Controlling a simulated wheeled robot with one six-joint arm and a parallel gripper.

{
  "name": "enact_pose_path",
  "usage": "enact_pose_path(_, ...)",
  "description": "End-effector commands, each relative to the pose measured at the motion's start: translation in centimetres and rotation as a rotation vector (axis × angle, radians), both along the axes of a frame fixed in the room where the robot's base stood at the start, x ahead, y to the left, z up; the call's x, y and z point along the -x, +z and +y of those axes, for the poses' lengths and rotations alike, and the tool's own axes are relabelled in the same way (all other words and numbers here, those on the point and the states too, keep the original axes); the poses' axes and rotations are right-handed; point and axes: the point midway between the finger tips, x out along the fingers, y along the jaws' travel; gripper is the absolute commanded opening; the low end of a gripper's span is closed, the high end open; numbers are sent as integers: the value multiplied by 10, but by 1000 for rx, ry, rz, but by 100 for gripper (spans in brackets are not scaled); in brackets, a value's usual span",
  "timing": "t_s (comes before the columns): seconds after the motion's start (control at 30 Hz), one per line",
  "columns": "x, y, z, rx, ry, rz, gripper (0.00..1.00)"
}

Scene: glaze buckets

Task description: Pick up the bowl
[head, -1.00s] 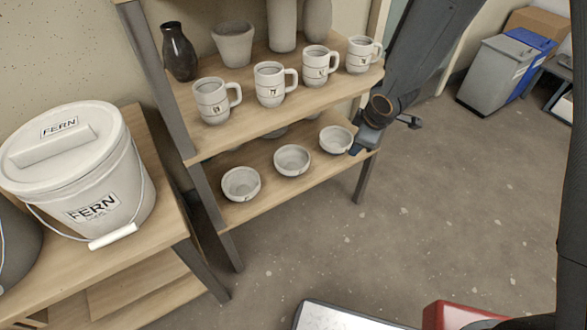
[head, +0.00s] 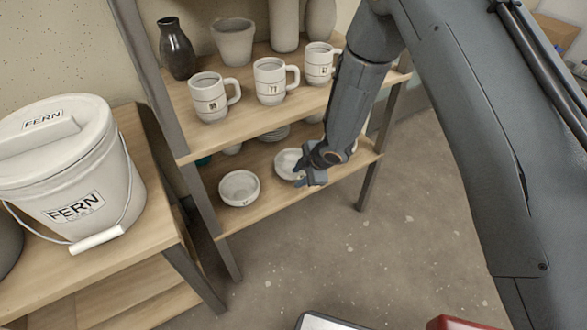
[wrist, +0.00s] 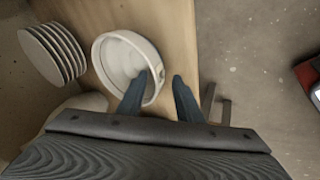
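Small white bowls stand in a row on the lower wooden shelf. In the head view, the left bowl (head: 239,188) is in full view. The middle bowl (head: 287,162) is partly covered by my gripper (head: 305,175). The right bowl is hidden behind my arm. In the wrist view, a white bowl (wrist: 118,62) lies just ahead of my gripper (wrist: 161,78). The fingers are apart: the left finger overlaps the bowl's inside and the right one is beyond its rim. Whether they touch the bowl cannot be told.
Mugs (head: 270,82) stand on the shelf above, close to my arm. A stack of plates (wrist: 52,52) is behind the bowl. A shelf post (head: 372,180) stands at right. A lidded FERN bucket (head: 75,170) is at left.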

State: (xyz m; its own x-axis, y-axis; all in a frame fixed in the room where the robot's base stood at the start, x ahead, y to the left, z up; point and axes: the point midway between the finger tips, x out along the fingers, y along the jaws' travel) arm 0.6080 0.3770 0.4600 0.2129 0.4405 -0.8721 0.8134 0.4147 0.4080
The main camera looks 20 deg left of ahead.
Motion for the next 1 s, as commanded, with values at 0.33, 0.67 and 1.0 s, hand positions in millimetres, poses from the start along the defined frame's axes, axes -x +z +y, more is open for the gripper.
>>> enact_pose_path(0.33,-3,-12,7,-1,0,-1,32)
enact_pose_path(0.67,-3,-12,6,-1,-1,0,0)
enact_pose_path(1.0,-4,-11,7,-1,-1,-2,0)
